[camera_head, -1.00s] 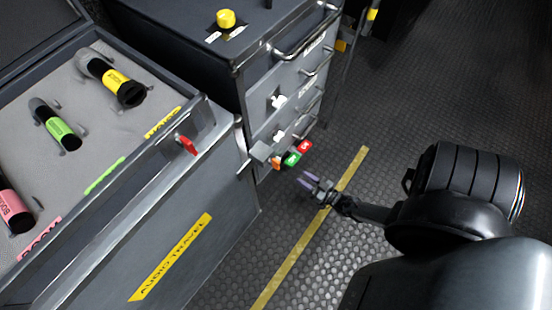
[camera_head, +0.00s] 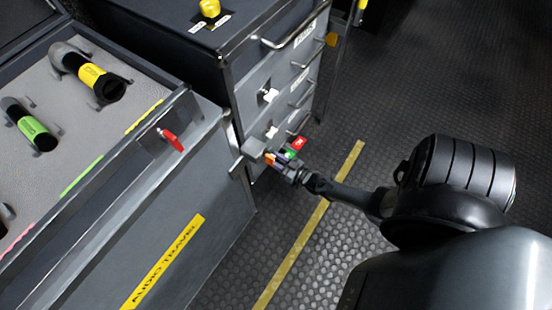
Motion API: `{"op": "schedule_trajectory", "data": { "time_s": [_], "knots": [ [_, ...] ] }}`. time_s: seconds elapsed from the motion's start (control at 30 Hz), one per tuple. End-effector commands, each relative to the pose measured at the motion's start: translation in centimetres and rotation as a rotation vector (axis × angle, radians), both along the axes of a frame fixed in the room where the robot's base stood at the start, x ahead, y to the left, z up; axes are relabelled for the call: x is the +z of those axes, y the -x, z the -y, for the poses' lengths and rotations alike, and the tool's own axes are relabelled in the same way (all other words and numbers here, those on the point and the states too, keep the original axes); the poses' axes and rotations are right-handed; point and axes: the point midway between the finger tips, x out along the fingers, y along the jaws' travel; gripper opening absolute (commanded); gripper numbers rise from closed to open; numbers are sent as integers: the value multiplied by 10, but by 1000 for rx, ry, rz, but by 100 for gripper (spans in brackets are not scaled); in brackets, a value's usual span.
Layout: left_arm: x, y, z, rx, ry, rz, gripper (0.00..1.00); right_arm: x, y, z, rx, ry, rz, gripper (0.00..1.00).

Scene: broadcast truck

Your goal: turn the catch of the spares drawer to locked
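A grey drawer cabinet (camera_head: 243,100) stands at the upper middle, with bar handles and small white catches (camera_head: 271,131) on its front. I cannot read which drawer is the spares drawer. Low on the front, a grey block (camera_head: 253,147) sticks out beside a small orange part (camera_head: 268,158), a green tag (camera_head: 290,154) and a red tag (camera_head: 299,143). My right gripper (camera_head: 280,165) is at the orange part and green tag, with its fingertips partly lost among them. I cannot tell whether it touches or grips anything. My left gripper is out of view.
A yellow knob (camera_head: 209,8) is on the cabinet top. The floor right of the cabinet is clear.

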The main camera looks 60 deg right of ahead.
Motion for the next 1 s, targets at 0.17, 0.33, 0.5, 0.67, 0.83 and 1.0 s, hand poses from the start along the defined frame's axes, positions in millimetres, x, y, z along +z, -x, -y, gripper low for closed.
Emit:
{"op": "schedule_trajectory", "data": {
  "time_s": [0.17, 0.33, 0.5, 0.67, 0.83, 1.0],
  "knots": [
    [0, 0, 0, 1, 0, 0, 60, 0, -1, 0, 0, 0, 0, 34],
    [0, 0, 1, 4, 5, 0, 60, 0, -1, 0, 0, 0, 0, 20],
    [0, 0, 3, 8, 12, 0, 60, 0, 0, 0, 0, 0, 0, 0],
    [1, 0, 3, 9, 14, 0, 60, 0, 0, 0, 0, -3, 0, 0],
    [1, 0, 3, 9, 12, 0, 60, 0, 0, 0, -1, -32, 4, 0],
    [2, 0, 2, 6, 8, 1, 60, 0, 0, 0, -1, -110, 12, 0]
  ]
}}
